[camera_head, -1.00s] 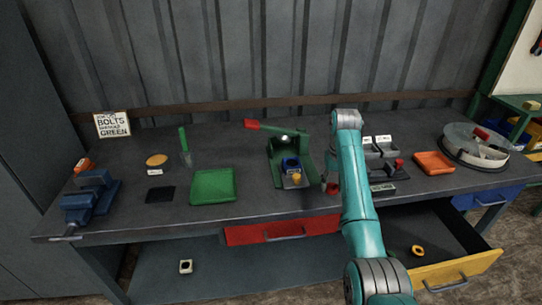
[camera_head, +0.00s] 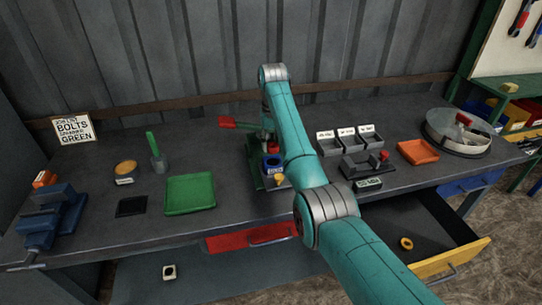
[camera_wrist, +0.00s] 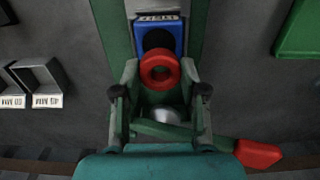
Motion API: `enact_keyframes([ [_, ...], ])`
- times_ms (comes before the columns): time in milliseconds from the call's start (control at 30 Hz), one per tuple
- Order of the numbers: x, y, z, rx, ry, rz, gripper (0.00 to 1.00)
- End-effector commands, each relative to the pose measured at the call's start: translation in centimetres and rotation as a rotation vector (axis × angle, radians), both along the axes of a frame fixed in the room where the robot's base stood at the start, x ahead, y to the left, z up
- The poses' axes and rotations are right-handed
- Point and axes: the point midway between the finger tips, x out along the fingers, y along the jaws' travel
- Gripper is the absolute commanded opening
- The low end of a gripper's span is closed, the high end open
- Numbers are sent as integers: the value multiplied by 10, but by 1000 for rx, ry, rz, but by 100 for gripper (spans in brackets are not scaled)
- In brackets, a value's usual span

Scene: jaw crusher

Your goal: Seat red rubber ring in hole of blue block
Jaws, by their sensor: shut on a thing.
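The red rubber ring (camera_wrist: 160,70) is held between the two fingertips of my gripper (camera_wrist: 160,77) in the wrist view. In that view the blue block (camera_wrist: 174,30) lies just above the ring, and its dark round hole is partly covered by the ring's edge. The ring looks apart from the block, but the height between them is hard to tell. In the head view the blue block (camera_head: 272,166) sits on the green press, with a red patch of the ring (camera_head: 272,147) just behind it. My arm hides most of the gripper there.
The green press has a lever with a red handle (camera_head: 228,122), which reaches close beside my gripper in the wrist view. Grey bins (camera_head: 347,140) and an orange tray (camera_head: 417,152) stand right; a green tray (camera_head: 190,193) lies left. The yellow-fronted drawer (camera_head: 455,262) is open.

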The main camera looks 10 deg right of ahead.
Motion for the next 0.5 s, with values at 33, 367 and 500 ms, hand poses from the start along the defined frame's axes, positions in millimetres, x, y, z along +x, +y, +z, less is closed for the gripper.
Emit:
enact_keyframes([
  [33, -1, 0, -8, 0, 1, 0, 16],
  [367, -4, 0, -43, 0, 0, 0, 16],
  [500, -5, 0, -52, 0, -1, 0, 16],
])
